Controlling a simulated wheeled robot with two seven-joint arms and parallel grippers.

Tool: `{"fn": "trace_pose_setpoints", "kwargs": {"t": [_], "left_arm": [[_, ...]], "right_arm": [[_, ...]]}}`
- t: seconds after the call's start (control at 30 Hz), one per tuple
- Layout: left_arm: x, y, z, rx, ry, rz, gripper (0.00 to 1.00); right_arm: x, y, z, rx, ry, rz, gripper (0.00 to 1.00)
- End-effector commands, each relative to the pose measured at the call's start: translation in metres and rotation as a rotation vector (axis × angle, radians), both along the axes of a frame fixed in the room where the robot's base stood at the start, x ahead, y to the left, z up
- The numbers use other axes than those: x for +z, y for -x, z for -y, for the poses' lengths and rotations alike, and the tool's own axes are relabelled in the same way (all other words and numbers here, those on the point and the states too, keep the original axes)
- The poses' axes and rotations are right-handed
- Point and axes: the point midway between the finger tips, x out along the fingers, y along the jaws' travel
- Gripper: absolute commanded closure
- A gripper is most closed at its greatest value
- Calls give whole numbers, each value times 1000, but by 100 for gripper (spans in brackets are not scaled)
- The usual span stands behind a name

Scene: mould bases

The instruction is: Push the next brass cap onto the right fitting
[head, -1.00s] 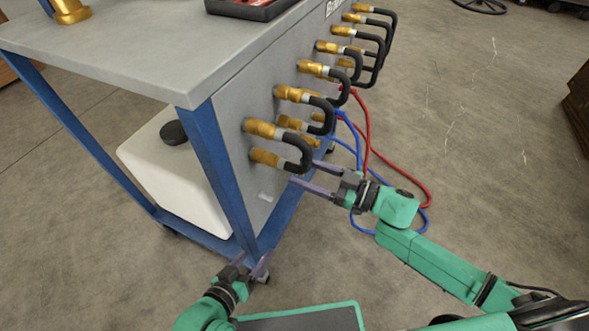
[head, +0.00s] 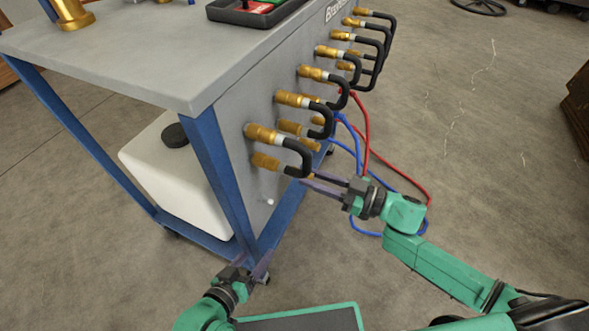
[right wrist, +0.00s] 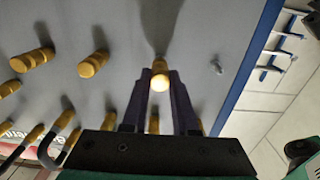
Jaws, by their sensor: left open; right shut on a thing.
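Brass fittings stick out of the cart's grey side panel in an upper and a lower row. The nearest upper one (head: 262,134) carries a black hose (head: 304,155) that bends down; the nearest lower one (head: 266,162) is just beneath. My right gripper (head: 306,178) is at the near end of the lower row, under that hose. I cannot tell whether the cap touches a fitting. My left gripper (head: 257,265) is open and empty by the cart leg.
The blue cart leg (head: 222,175) stands left of the fittings. Red hose (head: 367,135) and blue hoses (head: 357,150) hang behind my right gripper. A black tray (head: 255,15) and a brass part (head: 72,14) are on the cart top.

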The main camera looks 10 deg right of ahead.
Motion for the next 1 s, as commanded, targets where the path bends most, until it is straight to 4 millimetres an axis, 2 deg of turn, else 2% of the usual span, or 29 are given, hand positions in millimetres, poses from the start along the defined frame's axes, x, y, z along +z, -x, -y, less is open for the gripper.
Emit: {"fn": "trace_pose_setpoints", "kwargs": {"t": [0.6, 0.9, 1.0], "left_arm": [[17, 0, 0, 0, 0, 0, 33], [17, 0, 0, 0, 0, 0, 33], [22, 0, 0, 0, 0, 0, 33]], "right_arm": [[1, 16, 26, -1, 0, 0, 100], [1, 16, 27, -1, 0, 1, 100], [2, 19, 31, -1, 2, 0, 100]]}}
